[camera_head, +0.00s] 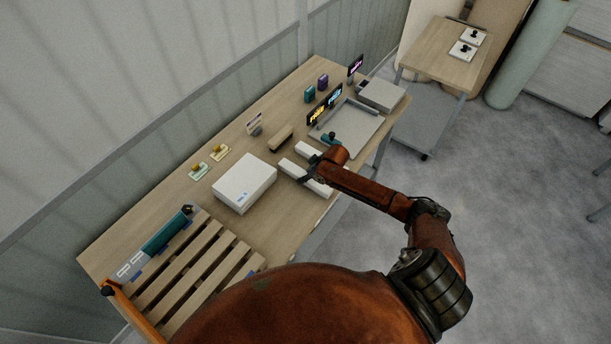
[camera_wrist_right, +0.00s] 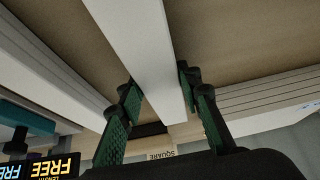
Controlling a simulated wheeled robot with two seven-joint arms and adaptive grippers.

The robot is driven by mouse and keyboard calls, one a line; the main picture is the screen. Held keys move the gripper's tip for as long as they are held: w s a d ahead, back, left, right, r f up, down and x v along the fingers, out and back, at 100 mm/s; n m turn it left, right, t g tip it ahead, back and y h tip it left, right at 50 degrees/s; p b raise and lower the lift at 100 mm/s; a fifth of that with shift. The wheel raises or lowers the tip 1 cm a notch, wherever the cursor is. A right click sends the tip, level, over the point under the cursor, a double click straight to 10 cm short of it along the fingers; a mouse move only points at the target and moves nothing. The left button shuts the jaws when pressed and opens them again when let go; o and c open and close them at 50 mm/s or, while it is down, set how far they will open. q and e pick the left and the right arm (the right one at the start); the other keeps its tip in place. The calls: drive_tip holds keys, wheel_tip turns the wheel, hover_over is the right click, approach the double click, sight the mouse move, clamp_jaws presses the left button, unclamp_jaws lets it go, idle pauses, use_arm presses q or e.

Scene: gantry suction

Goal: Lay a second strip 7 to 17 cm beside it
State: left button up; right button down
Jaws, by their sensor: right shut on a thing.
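My right gripper (camera_wrist_right: 160,112) is shut on a long white strip (camera_wrist_right: 142,50), with its green finger pads on either side of the strip. In the head view the gripper (camera_head: 310,172) is over the near white strip (camera_head: 291,168), partly covering it. A second white piece (camera_head: 306,149) lies on the table on the far side of the gripper, partly hidden by my arm. Whether the held strip touches the table cannot be told. My left gripper is not in view.
A white box (camera_head: 245,183) stands left of the strips on the wooden table (camera_head: 125,232). A grey tray (camera_head: 368,124), lit signs (camera_head: 317,114) and a brown block (camera_head: 281,138) are farther back. A slatted wooden rack (camera_head: 188,268) is at the near left.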

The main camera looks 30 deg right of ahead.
drive_tip(key=c, duration=1.3)
unclamp_jaws()
drive_tip(key=v, duration=1.2)
